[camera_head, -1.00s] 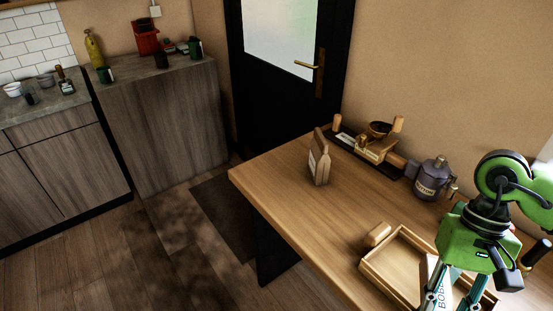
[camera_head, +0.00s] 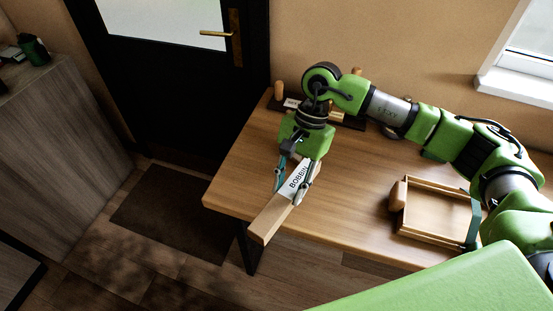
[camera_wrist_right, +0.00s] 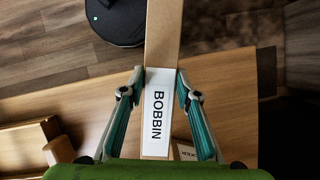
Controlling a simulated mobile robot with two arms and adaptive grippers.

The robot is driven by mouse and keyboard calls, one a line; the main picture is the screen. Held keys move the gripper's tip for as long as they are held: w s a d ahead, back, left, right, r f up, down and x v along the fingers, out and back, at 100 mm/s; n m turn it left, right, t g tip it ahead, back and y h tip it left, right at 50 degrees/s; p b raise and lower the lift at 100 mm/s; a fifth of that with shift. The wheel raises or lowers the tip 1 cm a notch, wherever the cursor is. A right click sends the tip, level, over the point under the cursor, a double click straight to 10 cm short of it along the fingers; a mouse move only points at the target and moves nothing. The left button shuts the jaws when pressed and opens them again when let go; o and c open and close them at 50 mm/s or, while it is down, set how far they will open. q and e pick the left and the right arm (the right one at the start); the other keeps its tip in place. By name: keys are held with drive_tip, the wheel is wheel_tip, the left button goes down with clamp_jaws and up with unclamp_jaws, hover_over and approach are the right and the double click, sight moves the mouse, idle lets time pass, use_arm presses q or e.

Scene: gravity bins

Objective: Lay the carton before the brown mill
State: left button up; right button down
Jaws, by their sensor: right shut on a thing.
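The carton (camera_head: 268,224) is a long light-brown box with a white BOBBIN label. My right gripper (camera_head: 288,192) is shut on it and holds it at the table's near-left edge, one end reaching past the edge. In the right wrist view the carton (camera_wrist_right: 163,32) runs up between the two fingers (camera_wrist_right: 160,75), its label facing the camera. I cannot make out the brown mill for certain; my right arm covers much of the back of the table, and only a brown knob (camera_head: 356,71) shows above the arm there. My left gripper is not in view.
A dark tray (camera_head: 346,122) with a wooden peg (camera_head: 278,90) stands at the table's back, partly behind my arm. The table's middle (camera_head: 350,190) is clear. The paper bag is hidden.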

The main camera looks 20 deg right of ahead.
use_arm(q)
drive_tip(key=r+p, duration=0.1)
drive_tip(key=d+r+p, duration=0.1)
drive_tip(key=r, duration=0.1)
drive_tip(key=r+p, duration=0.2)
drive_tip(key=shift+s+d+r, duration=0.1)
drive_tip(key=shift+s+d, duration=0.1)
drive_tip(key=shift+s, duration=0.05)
use_arm(e)
drive_tip(key=w+d+f+m+t, duration=0.1)
drive_tip(key=w+f+m+t, duration=0.2)
drive_tip(key=m, duration=1)
drive_tip(key=w+t, duration=0.2)
drive_tip(key=w, duration=0.2)
drive_tip(key=shift+d+m+y, duration=0.2)
drive_tip(key=shift+m+y, duration=0.1)
drive_tip(key=shift+m, duration=0.1)
